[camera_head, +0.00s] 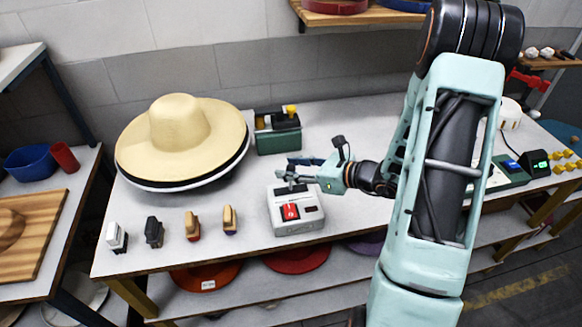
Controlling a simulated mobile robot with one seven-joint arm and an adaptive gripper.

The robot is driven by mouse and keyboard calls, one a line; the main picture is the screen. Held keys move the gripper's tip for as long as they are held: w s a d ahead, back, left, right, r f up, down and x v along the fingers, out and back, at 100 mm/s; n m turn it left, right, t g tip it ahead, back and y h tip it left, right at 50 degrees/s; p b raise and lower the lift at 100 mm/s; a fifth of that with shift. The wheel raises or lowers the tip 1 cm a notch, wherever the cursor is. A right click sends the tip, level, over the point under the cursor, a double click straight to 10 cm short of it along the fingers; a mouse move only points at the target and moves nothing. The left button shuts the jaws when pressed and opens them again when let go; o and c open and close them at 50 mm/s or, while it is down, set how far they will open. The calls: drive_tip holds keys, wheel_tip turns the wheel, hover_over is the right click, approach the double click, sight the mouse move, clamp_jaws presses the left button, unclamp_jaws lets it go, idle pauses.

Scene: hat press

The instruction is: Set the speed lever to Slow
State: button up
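My gripper (283,168) reaches in from the right and points left, above the back of a white control box (312,222). Its two fingers look apart, with nothing visible between them. The white box has a red switch (290,211) on its front and a dark part on top, partly under the gripper. Behind the gripper stands a dark green box (279,142) with a yellow-topped lever (291,111), apart from the fingers. No label reading Slow is legible, so I cannot tell which control is the speed lever.
Several small blocks, including a white one (116,238), line the table's front edge. My arm hides part of the table.

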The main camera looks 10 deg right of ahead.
clamp_jaws()
